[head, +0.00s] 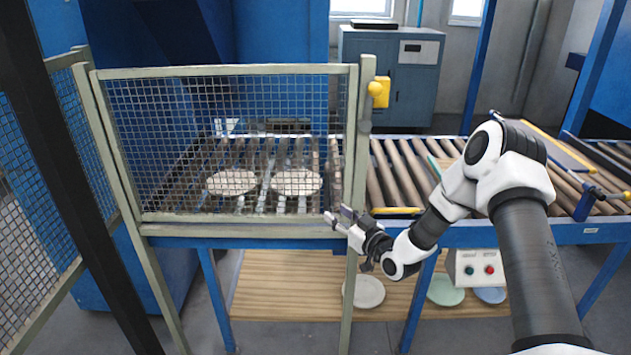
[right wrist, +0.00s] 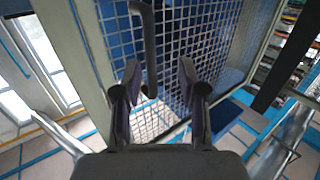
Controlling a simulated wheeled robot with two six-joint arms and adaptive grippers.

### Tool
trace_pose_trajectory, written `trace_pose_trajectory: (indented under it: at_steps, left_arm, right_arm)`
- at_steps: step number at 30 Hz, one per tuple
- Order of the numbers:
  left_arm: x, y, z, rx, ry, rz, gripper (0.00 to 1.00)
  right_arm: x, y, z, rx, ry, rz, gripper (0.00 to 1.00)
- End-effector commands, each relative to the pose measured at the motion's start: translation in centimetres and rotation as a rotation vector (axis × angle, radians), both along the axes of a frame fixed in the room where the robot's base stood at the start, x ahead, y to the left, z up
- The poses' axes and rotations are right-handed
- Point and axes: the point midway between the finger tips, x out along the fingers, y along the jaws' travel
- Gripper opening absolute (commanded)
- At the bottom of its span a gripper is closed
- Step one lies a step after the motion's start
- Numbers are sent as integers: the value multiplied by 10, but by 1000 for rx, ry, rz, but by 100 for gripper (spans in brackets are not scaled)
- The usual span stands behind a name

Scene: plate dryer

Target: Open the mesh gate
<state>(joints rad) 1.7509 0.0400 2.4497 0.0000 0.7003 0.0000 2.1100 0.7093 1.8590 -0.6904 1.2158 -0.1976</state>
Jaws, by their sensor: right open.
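The mesh gate (head: 230,150) is a wire panel in a pale beige frame, standing in front of the roller conveyor, and it looks closed against the post at its right. Its mesh also fills the middle of the right wrist view (right wrist: 205,30). A dark bar handle (right wrist: 149,45) runs down the gate there. My right gripper (head: 337,216) is at the gate's lower right corner. In the right wrist view its open fingers (right wrist: 160,72) appear on either side of the handle's lower part; I cannot tell the depth between them. My left gripper is not in view.
Two pale plates (head: 296,182) lie on the rollers behind the mesh. A yellow latch block (head: 379,92) is on the right post. More plates (head: 364,291) lie on the wooden shelf (head: 280,285).

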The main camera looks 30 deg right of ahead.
Motion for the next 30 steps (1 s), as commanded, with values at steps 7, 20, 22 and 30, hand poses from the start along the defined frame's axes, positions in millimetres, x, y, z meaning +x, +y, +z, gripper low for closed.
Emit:
trace_pose_trajectory:
  at_steps: [7, 20, 22, 30]
  left_arm:
    - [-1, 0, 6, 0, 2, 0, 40]
    - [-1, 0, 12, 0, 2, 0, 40]
    - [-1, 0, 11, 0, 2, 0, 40]
    - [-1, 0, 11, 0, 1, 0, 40]
  right_arm:
    - [18, -11, 23, 17, -33, -26, 41]
    - [78, -8, 22, 23, -31, -27, 41]
    - [79, -8, 22, 23, -31, -28, 41]
    - [78, -8, 21, 23, -30, -28, 0]
